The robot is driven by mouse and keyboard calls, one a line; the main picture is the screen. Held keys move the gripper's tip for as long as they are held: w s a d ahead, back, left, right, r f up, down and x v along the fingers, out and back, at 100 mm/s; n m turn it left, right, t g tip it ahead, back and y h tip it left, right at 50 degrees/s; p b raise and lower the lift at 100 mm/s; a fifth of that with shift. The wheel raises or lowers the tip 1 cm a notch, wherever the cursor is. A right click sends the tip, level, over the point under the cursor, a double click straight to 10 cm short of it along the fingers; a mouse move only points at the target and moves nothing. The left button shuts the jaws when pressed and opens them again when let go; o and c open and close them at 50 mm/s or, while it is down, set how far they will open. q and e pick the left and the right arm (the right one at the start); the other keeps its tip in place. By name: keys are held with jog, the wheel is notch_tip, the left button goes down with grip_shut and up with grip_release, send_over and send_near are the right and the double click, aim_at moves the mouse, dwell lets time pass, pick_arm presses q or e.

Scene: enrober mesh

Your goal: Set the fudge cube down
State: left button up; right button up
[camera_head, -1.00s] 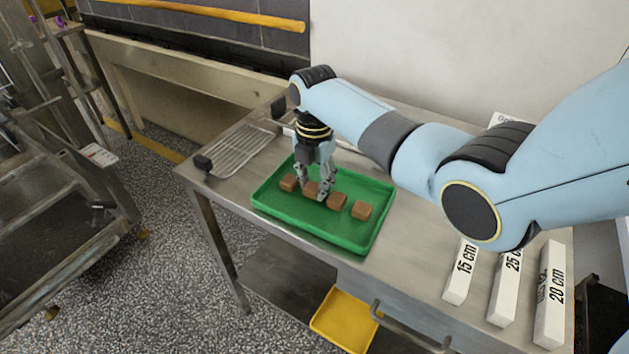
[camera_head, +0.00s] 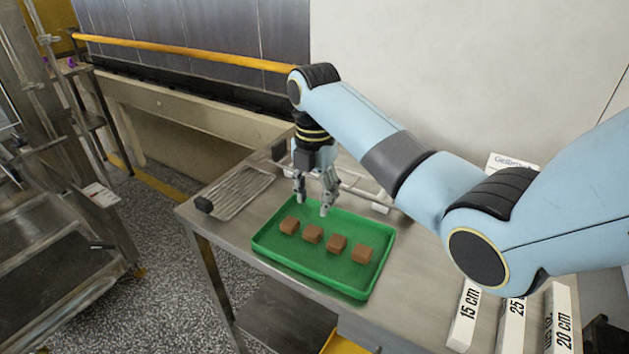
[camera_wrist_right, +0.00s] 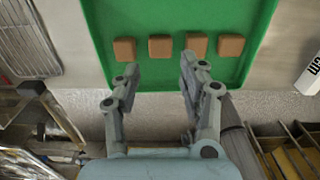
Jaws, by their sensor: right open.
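Several brown fudge cubes lie in a row in the green tray (camera_head: 275,262) on the metal table. From left to right in the head view they include a leftmost cube (camera_head: 289,225), a second cube (camera_head: 312,234), a third cube (camera_head: 337,244) and a rightmost cube (camera_head: 362,254). They sit apart from each other. The row also shows in the right wrist view, with one cube (camera_wrist_right: 160,46) between others. My right gripper (camera_head: 312,205) is open and empty, above the tray's far side and clear of the cubes. Its fingers show spread in the right wrist view (camera_wrist_right: 155,85). My left gripper is not in view.
A wire rack (camera_head: 237,192) lies left of the tray on the table (camera_head: 230,235). White blocks marked 15 cm (camera_head: 465,315), 25 cm and 20 cm stand at the right. A wall is behind, and a metal frame (camera_head: 60,265) stands at the left.

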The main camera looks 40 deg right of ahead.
notch_tip(320, 180, up, 4)
jog(key=shift+f, duration=0.1)
dwell(0.6)
